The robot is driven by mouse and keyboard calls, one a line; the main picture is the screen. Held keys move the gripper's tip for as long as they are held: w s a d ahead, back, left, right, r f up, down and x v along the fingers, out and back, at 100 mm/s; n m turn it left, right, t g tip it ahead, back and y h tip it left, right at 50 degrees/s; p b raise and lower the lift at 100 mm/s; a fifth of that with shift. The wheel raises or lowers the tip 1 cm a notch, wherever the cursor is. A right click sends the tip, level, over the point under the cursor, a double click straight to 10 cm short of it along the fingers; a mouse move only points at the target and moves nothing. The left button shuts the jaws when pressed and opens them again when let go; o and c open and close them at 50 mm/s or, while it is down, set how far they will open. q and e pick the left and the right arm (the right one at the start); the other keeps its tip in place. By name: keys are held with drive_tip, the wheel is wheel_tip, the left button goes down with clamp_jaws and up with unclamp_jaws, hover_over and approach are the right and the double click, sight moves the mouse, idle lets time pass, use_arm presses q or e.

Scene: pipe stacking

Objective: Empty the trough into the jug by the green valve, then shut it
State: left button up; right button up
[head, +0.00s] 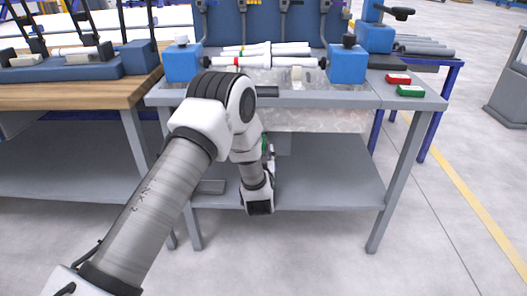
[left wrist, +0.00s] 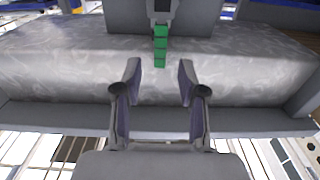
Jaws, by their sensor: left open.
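A green valve handle (left wrist: 160,46) hangs from a grey fitting in the left wrist view. In the head view only a sliver of green (head: 264,144) shows beside my left wrist. My left gripper (left wrist: 160,75) is open, its two fingers on either side of the handle's line, with nothing between the pads that I can see held. Its fingers are hidden behind my wrist in the head view. A pale, marbled, translucent body, apparently the trough (head: 325,119), shows under the bench top and also in the left wrist view (left wrist: 60,68). I cannot make out a jug. My right gripper is out of view.
The grey bench (head: 420,103) has a lower shelf (head: 335,170), clear on its right side. White pipes (head: 275,61) lie between two blue blocks on top. A red block (head: 398,79) and a green block (head: 410,91) lie at the right. A wooden bench (head: 75,95) stands left.

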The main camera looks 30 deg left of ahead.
use_arm(q)
drive_tip(key=b+x, duration=0.1)
drive_tip(key=x, duration=0.4)
drive_tip(key=shift+d+f, duration=0.1)
clamp_jaws()
